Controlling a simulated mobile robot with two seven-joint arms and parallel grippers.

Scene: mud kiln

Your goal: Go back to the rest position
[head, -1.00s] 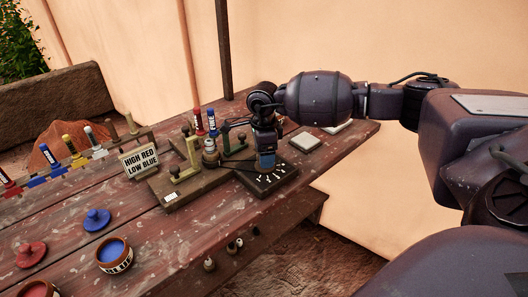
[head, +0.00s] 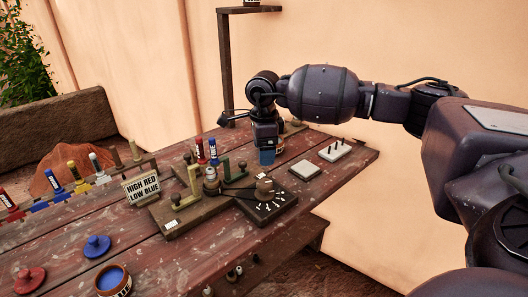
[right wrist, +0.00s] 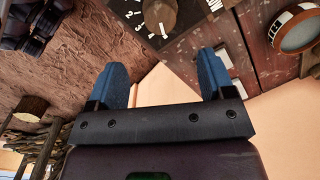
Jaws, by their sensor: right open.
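My right gripper (head: 266,156) hangs above the workbench (head: 190,250), behind and above the dark dial box (head: 272,205) with its round brown knob (head: 264,188). In the right wrist view my right gripper (right wrist: 163,78) has its two blue fingers spread apart with nothing between them. The knob (right wrist: 160,14) shows beyond the fingertips, apart from them. My right arm reaches in from the right side of the head view. My left gripper is in neither view now.
A sign (head: 142,187) reading "HIGH RED LOW BLUE" stands beside a wooden stand with levers (head: 195,180) and red and blue tubes. Pale slabs (head: 305,170) lie at the right. A dark post rises behind.

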